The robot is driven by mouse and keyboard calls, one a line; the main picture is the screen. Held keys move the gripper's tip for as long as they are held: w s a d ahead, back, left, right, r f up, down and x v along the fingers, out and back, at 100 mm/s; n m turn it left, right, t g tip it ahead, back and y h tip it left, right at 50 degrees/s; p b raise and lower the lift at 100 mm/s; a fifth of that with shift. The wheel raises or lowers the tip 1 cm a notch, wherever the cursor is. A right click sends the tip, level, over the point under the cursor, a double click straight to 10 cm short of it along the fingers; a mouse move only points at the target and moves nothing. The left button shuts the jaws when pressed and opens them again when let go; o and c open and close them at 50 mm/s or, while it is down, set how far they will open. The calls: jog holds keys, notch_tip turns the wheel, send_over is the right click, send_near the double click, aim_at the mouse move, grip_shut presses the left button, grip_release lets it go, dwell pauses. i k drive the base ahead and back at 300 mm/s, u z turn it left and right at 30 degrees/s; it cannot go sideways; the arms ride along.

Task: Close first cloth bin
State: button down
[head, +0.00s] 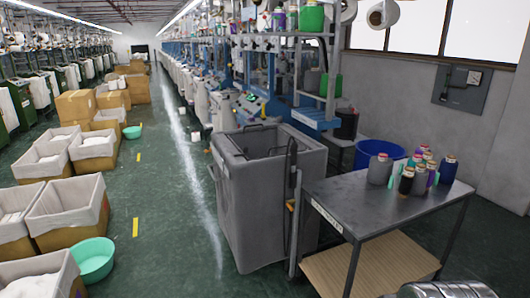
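A large grey cloth bin (262,205) stands on the green floor in the middle of the head view. Its top looks open, with a dark rim and a shadowed hollow inside; the bottom of the inside is hidden. A dark upright piece (292,158) stands at its right front corner, and I cannot tell whether it belongs to the lid.
A grey table (385,205) with several thread cones stands close to the bin's right. Cardboard boxes with white cloth (68,213) and a green basin (93,260) line the left. An aisle (170,175) is clear between. A blue tub (380,152) stands behind the table.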

aim_at(250, 194)
jog(key=u, duration=0.2)
jog(key=i, duration=1.55)
jog(key=u, duration=0.6)
jog(key=i, duration=0.65)
jog(key=u, duration=0.8)
jog(key=i, duration=0.5)
jog(key=u, duration=0.85)
jog(key=i, duration=0.8)
jog(key=u, duration=0.4)
